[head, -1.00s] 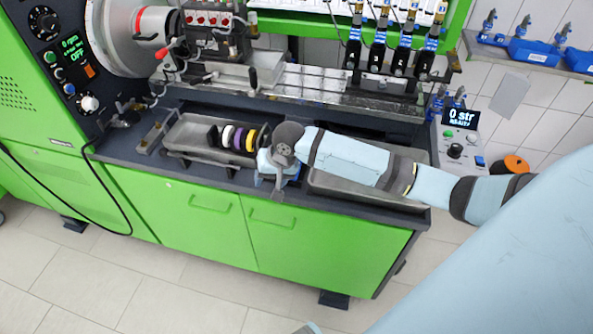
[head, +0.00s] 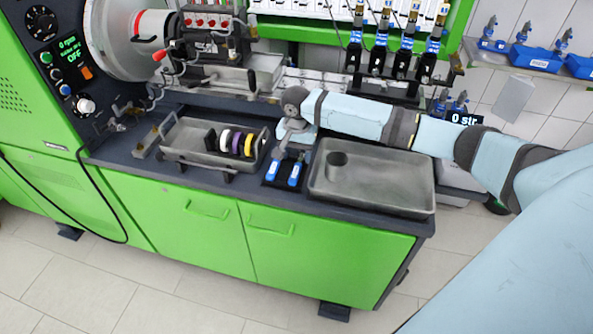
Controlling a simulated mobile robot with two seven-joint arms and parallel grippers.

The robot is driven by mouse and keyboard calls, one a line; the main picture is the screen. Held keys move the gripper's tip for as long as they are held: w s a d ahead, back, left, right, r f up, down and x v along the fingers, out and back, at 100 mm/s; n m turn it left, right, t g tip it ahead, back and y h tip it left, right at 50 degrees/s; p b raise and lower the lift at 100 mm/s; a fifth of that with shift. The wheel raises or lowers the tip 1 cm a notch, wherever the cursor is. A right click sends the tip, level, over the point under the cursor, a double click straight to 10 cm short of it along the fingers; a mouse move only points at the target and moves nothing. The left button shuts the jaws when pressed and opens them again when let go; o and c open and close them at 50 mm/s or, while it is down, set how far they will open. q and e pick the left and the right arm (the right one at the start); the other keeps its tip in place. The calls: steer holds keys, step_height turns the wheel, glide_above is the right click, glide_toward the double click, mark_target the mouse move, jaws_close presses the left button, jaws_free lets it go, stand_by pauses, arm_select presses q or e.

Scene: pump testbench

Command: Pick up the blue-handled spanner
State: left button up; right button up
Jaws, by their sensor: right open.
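Two blue-handled tools lie side by side on a small black mat (head: 283,185) on the bench, between the two trays. One has its handle on the left (head: 273,168), the other on the right (head: 295,175). Their far ends are partly hidden by my gripper, so I cannot tell which is the spanner. My right gripper (head: 283,147) is open, just beyond the handles and over their far ends. I cannot tell how high it is above them. My left gripper is not in view.
A tray (head: 185,156) with several coloured rings stands left of the mat. A grey sink-like tray (head: 385,190) with a dark round hole is right of it. Several upright injectors (head: 400,60) stand behind my right arm. The floor in front is clear.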

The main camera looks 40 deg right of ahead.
mark_target(296, 168)
steer(key=shift+f, duration=2.75)
jaws_close()
